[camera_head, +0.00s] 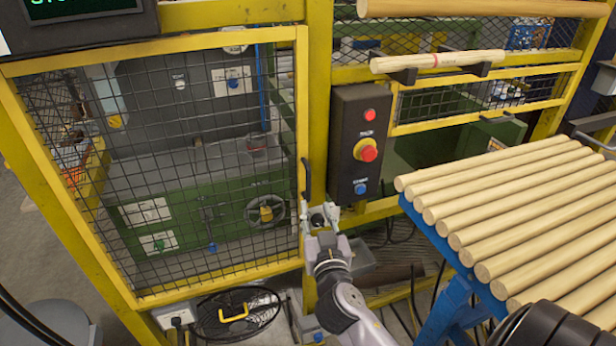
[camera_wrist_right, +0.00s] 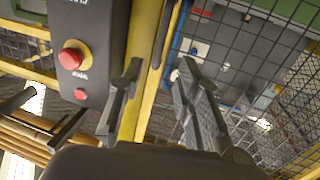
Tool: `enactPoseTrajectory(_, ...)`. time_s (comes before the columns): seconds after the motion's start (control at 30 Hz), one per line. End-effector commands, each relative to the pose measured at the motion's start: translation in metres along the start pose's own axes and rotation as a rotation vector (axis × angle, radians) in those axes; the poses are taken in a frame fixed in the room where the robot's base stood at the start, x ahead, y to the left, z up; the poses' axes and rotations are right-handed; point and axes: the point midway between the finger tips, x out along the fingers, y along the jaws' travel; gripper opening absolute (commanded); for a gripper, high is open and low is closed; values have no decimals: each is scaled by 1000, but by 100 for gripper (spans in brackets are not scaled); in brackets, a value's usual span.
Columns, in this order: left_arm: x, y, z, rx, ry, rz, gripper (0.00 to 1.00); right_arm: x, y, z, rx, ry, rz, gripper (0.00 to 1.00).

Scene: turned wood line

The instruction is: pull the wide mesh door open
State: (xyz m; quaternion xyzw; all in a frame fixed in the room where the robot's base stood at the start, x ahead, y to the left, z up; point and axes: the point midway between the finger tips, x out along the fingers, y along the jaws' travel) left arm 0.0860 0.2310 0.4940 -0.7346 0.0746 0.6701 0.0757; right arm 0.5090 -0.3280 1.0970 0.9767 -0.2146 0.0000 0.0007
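The wide mesh door (camera_head: 302,85) has a yellow frame and black wire mesh; it fills the left of the head view. It looks closed, its right edge beside a yellow post (camera_head: 318,70). Its dark upright handle (camera_head: 306,180) is on the right edge of the frame. My right gripper (camera_head: 319,213) is just below and to the right of the handle in the head view. In the right wrist view its fingers (camera_wrist_right: 160,95) are spread, with the yellow post (camera_wrist_right: 152,100) behind the gap. Nothing shows gripped; contact with the handle cannot be told. My left gripper is not in view.
A dark control box (camera_head: 360,145) with a red emergency stop (camera_head: 366,150) is close right of my gripper. Wooden rods (camera_head: 500,205) lie on a blue stand (camera_head: 440,245) at the right. A smaller mesh panel (camera_head: 480,98) is behind.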

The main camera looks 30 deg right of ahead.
Motion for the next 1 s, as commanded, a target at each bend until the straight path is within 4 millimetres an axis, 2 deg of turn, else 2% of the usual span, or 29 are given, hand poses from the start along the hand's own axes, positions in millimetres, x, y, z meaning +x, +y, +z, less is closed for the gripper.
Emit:
enactPoseTrajectory(0.03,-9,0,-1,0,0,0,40,13,0,-5,-4,3,0,31)
enactPoseTrajectory(0.3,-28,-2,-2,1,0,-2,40,71,0,-4,-4,1,0,31)
enactPoseTrajectory(0.5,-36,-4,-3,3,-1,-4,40,102,0,-2,-3,0,1,31)
enactPoseTrajectory(0.7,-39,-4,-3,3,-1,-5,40,116,0,0,-1,-1,-1,31)
enactPoseTrajectory(1.0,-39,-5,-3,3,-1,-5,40,117,0,0,-1,-1,-1,31)
